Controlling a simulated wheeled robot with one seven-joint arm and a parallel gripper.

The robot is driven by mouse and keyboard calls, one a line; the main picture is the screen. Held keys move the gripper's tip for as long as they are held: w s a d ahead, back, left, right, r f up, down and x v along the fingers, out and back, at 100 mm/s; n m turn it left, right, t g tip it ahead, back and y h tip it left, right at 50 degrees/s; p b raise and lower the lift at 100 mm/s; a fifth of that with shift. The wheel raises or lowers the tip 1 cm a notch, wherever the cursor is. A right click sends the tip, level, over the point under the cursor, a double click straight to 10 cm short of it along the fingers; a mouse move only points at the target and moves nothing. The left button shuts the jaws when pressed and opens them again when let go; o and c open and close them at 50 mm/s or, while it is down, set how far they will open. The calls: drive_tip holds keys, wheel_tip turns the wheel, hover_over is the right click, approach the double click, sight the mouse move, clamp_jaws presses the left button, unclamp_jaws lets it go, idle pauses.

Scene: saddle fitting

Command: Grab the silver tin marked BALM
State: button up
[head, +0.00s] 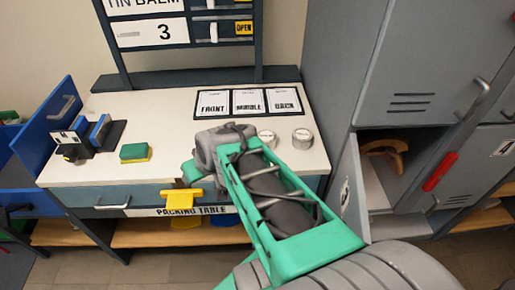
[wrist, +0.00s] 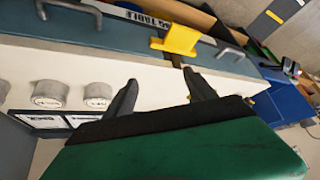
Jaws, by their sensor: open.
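Two silver round tins, one left (head: 266,138) and one right (head: 302,136), stand on the white table top (head: 100,185) in the head view. The wrist view shows silver tins in a row at left: one cut by the edge (wrist: 3,90), one in the middle (wrist: 50,93) and one nearest my fingers (wrist: 97,96). Their lid labels are too small to read, so I cannot tell which is BALM. My gripper (wrist: 160,76) is open and empty, over the table to the right of the tins in the wrist view. My arm hides part of the table in the head view.
Cards marked FRONT, MIDDLE and BACK (head: 248,102) lie behind the tins. A sponge (head: 135,153) and a blue-black holder (head: 90,138) are at left. A yellow piece (head: 182,198) sticks out at the table's front. Grey lockers (head: 405,80) stand close on the right, one door open.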

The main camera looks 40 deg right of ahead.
sight(266, 138)
drive_tip(key=shift+o, duration=1.4)
drive_tip(key=d+f+m+t+h+b, duration=0.1)
drive_tip(key=d+f, duration=0.1)
drive_tip(key=d, duration=0.2)
drive_tip(key=d+f+m+t+b, duration=0.1)
drive_tip(key=d+f, duration=0.1)
drive_tip(key=d, duration=0.2)
drive_tip(key=d+f+t+h+b, duration=0.1)
drive_tip(key=d+f+b, duration=0.1)
drive_tip(key=d, duration=0.2)
drive_tip(key=shift+w+d+m+h, duration=0.3)
drive_tip(key=shift+w+d+m, duration=0.05)
drive_tip(key=shift+d+m, duration=0.05)
drive_tip(key=shift+o, duration=1)
drive_tip(key=s+d+m+h+b, duration=0.1)
drive_tip(key=d, duration=0.2)
drive_tip(key=s+d+m+t+h, duration=0.1)
drive_tip(key=d, duration=0.3)
drive_tip(key=s+d+m+h+b, duration=0.1)
drive_tip(key=s+d+h, duration=0.1)
drive_tip(key=d, duration=0.1)
drive_tip(key=shift+s+d+r+t+b, duration=0.1)
drive_tip(key=shift+d+r+t+b, duration=0.05)
drive_tip(key=shift+d+t+b, duration=0.2)
drive_tip(key=shift+h, duration=0.3)
drive_tip(key=x, duration=0.5)
drive_tip(key=r+x, duration=0.1)
drive_tip(key=x, duration=0.1)
drive_tip(key=shift+w+d, duration=0.35)
drive_tip(key=shift+c, duration=0.2)
